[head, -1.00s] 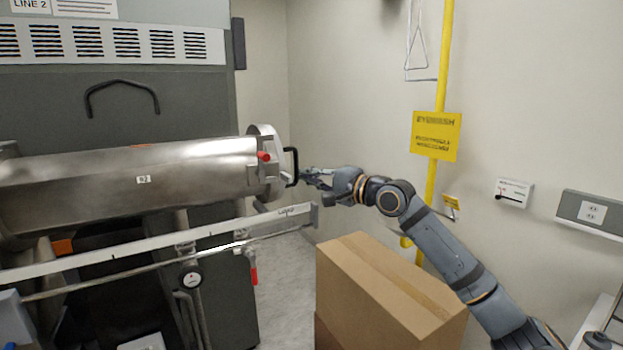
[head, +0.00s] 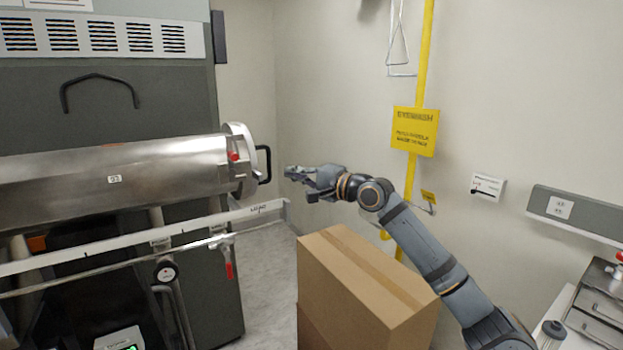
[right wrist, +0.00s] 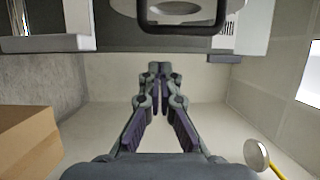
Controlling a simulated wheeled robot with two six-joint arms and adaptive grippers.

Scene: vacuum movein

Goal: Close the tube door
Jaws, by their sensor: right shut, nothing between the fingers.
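The tube (head: 110,180) is a shiny metal cylinder lying level at the left in the head view. Its round door (head: 240,150) is at the right end, with a red knob (head: 233,156) and a black handle (head: 264,164). Whether the door is fully seated on the tube I cannot tell. My right gripper (head: 289,173) is shut and empty, a little right of the handle and apart from it. In the right wrist view the gripper (right wrist: 160,68) points at the door, and the handle (right wrist: 182,28) lies beyond the fingertips. My left gripper is not in view.
A white rail (head: 200,226) runs below the tube. A cardboard box (head: 360,280) stands under my right arm. A yellow pipe (head: 421,70) with a sign (head: 414,131) is on the wall behind. A metal drawer unit (head: 597,300) is at the right edge.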

